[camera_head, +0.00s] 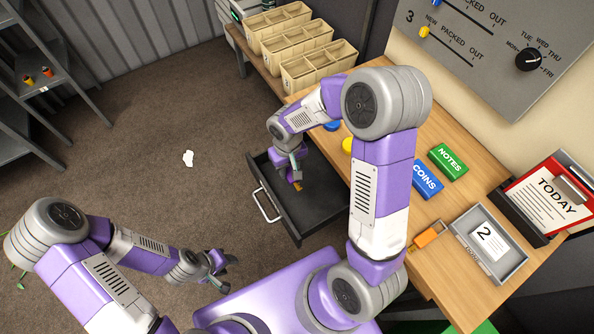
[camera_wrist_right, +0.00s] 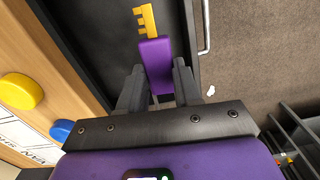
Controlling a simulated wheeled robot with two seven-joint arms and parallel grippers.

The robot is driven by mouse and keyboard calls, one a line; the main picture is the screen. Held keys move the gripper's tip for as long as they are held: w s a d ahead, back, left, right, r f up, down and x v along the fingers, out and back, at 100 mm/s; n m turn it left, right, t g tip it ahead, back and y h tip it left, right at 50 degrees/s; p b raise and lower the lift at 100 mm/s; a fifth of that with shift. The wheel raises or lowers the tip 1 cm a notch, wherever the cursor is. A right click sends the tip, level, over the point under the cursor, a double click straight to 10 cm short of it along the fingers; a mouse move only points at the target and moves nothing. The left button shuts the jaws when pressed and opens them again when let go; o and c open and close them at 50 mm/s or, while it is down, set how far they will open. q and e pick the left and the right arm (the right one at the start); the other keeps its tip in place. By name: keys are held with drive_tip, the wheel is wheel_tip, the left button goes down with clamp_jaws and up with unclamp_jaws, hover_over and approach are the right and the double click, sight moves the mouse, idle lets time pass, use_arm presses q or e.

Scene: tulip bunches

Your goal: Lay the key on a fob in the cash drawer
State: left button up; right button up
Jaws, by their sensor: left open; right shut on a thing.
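My right gripper (camera_head: 294,172) is over the open cash drawer (camera_head: 322,208), shut on the key's purple fob (camera_wrist_right: 155,66). In the right wrist view the yellow key (camera_wrist_right: 146,19) points up and away from the fingers, over the dark drawer floor; whether it touches the floor I cannot tell. In the head view only a small orange-yellow bit of the key (camera_head: 297,186) shows below the fingers. My left gripper (camera_head: 228,268) is open and empty, low at the left of the desk, above the carpet.
The desk holds a green NOTES block (camera_head: 449,161), a blue COINS block (camera_head: 427,180), an orange tag (camera_head: 427,235) and a grey tray (camera_head: 489,246) with a card marked 2. Wooden crates (camera_head: 305,45) stand behind. The drawer's handle (camera_head: 265,205) sticks out leftward over open carpet.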

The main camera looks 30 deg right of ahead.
drive_tip(key=n+b, duration=0.1)
drive_tip(key=b, duration=0.5)
hover_over(309, 192)
wheel_tip(309, 192, down, 10)
wheel_tip(309, 192, down, 5)
drive_tip(key=shift+s+r+b, duration=0.1)
drive_tip(key=shift+b, duration=1.05)
drive_tip(key=shift+f+b, duration=0.85)
drive_tip(key=shift+f, duration=1.4)
drive_tip(key=shift+f, duration=0.1)
drive_tip(key=shift+f, duration=0.15)
drive_tip(key=o, duration=1)
wheel_tip(309, 192, up, 12)
drive_tip(key=p, duration=0.4)
drive_tip(key=shift+r+p, duration=0.25)
drive_tip(key=shift+p, duration=0.05)
